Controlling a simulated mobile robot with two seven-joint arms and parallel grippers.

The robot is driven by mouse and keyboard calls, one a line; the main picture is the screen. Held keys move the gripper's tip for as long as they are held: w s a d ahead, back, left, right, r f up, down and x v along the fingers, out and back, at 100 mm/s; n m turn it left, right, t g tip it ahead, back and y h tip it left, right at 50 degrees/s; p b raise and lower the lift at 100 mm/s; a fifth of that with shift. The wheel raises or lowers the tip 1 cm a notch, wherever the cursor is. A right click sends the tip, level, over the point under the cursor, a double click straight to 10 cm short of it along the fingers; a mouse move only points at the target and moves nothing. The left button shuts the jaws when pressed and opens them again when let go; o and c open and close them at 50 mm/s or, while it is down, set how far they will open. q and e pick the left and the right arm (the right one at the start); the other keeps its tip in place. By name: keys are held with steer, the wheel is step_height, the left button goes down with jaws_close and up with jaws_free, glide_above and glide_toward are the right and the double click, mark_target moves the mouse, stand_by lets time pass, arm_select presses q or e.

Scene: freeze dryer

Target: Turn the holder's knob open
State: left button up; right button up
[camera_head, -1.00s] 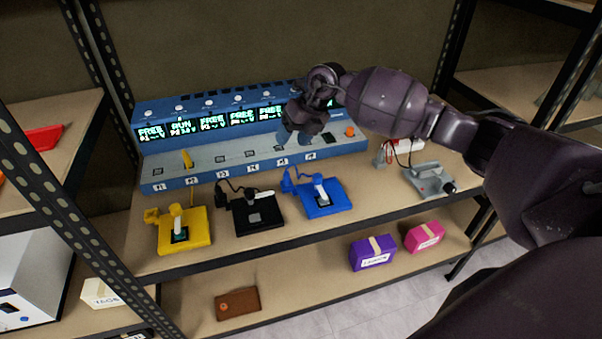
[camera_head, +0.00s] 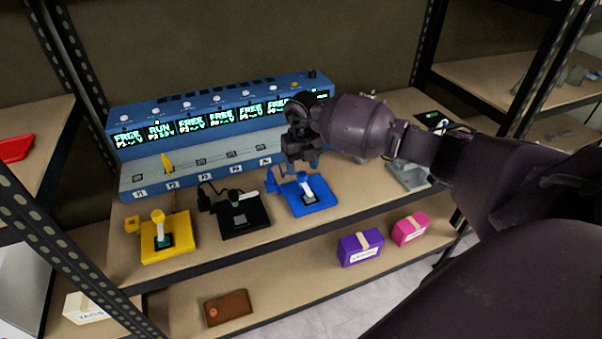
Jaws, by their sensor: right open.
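My right gripper (camera_head: 303,163) reaches in from the right and is open, pointing down just above and behind the blue holder (camera_head: 323,205). The blue holder lies flat on the shelf with a white-handled piece (camera_head: 308,187) standing on it. A blue knob-like part (camera_head: 272,182) sticks out at its back left, close to the gripper; I cannot tell whether they touch. A black holder (camera_head: 243,222) and a yellow holder (camera_head: 180,236) lie to the left. A grey holder (camera_head: 410,177) is partly hidden behind my right arm. My left gripper is not in view.
A long blue machine (camera_head: 215,115) with several lit displays stands behind, a yellow piece (camera_head: 167,163) upright in one slot. A purple box (camera_head: 360,248), a pink box (camera_head: 410,229) and a brown wallet-like item (camera_head: 228,307) sit on the lower shelf. Dark posts frame both sides.

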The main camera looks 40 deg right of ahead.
mark_target(302, 173)
steer(key=shift+f, duration=1.6)
steer(key=shift+c, duration=0.5)
steer(key=c, duration=0.8)
steer(key=shift+c, duration=0.2)
